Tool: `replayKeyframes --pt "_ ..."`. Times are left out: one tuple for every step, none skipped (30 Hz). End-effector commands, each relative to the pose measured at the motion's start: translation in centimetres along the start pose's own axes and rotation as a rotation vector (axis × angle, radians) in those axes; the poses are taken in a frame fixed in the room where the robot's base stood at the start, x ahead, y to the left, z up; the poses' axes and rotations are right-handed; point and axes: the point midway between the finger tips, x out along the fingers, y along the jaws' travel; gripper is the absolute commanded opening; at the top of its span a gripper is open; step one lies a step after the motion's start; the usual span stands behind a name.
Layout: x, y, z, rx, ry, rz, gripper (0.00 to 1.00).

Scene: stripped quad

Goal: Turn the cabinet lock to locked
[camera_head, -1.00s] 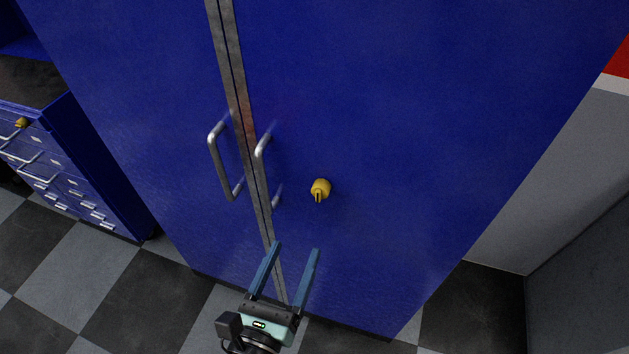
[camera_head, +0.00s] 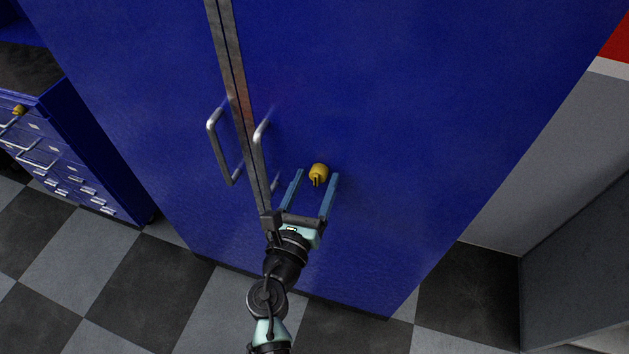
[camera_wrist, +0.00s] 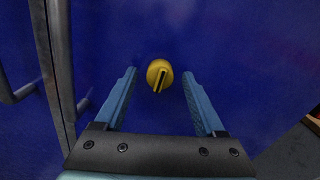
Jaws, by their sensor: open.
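The yellow cabinet lock (camera_head: 319,173) sits on the right door of the tall blue cabinet (camera_head: 420,110), to the right of the door handles. It also shows in the wrist view (camera_wrist: 160,75), where its raised key-like tab is close to upright with a slight tilt. My gripper (camera_head: 316,174) is open, with its two blue fingers pointing at the door. In the wrist view the fingertips (camera_wrist: 159,72) lie on either side of the lock, with a gap on both sides. Nothing is between the fingers that they touch.
Two metal handles (camera_head: 219,150) (camera_head: 260,150) flank the door seam left of the lock. A blue drawer unit (camera_head: 75,150) with its own yellow lock (camera_head: 18,110) stands at the far left. A grey wall (camera_head: 540,160) is at the right. The floor is checkered.

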Motion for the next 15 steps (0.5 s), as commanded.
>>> replayKeyframes --pt "0.01 -0.01 -0.01 0.000 0.000 0.000 0.72" --pt "0.00 -0.01 -0.01 0.000 0.000 0.000 0.72" --pt "0.00 -0.01 0.00 0.000 0.000 0.000 0.72" --pt "-0.01 -0.01 0.00 0.000 0.000 0.000 0.72" --pt "-0.01 0.00 0.00 0.000 0.000 0.000 0.66" --pt "-0.01 0.00 0.01 0.000 0.000 0.000 0.59" --pt "-0.02 0.00 0.01 0.000 0.000 0.000 0.54" --pt "-0.02 0.00 0.01 0.000 0.000 0.000 0.48" --pt "-0.02 0.00 0.01 0.000 0.000 0.000 0.41" --pt "-0.03 0.00 0.01 0.000 0.000 0.000 0.36" --pt "-0.03 0.00 0.01 0.000 0.000 0.000 0.30" --pt "-0.03 0.00 0.01 0.000 0.000 0.000 0.23" --pt "-0.03 0.00 0.01 0.000 0.000 0.000 0.18" --pt "-0.03 0.00 0.01 0.000 0.000 0.000 0.12" --pt "-0.03 0.00 0.01 0.000 0.000 0.000 0.05"
